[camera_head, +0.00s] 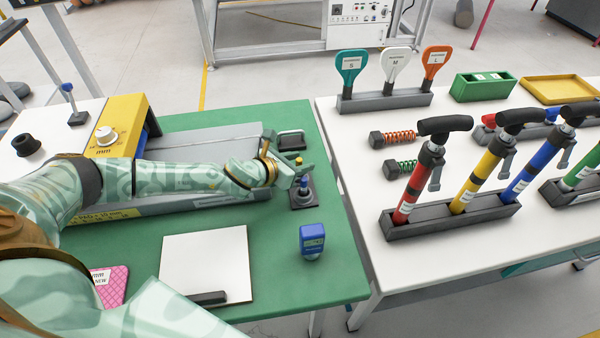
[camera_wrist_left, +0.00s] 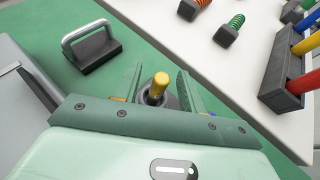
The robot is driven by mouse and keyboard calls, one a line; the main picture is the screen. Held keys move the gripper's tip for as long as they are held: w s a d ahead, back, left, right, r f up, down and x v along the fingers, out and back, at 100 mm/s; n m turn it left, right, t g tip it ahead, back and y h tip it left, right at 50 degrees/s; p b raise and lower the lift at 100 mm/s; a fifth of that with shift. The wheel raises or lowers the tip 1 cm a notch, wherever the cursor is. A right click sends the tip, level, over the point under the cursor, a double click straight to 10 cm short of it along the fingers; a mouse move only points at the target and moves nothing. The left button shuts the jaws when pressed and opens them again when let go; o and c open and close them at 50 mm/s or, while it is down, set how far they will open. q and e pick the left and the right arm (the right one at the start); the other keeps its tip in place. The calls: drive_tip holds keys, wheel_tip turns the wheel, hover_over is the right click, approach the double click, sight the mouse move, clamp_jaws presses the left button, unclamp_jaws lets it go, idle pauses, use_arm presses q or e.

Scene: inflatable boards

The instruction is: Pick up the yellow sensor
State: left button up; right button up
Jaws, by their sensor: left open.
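The yellow sensor (camera_wrist_left: 157,86) is a small upright cylinder with a rounded top. In the left wrist view it stands between the two fingers of my left gripper (camera_wrist_left: 163,82), which are open around it. I cannot tell whether a finger touches it. In the head view, my left gripper (camera_head: 302,172) is at the right part of the green table, and the yellow tip of the sensor (camera_head: 299,160) shows just past the fingers. My right gripper is in neither view.
A grey block with a metal handle (camera_head: 291,140) is close behind the gripper. A blue gauge (camera_head: 312,241) and a white board (camera_head: 207,262) lie nearer on the green table (camera_head: 285,278). A white table (camera_head: 365,220) with several hand pumps is at the right.

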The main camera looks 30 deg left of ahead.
use_arm(q)
drive_tip(key=shift+w+f, duration=0.1)
drive_tip(key=shift+w, duration=0.1)
drive_tip(key=shift+s, duration=0.1)
clamp_jaws()
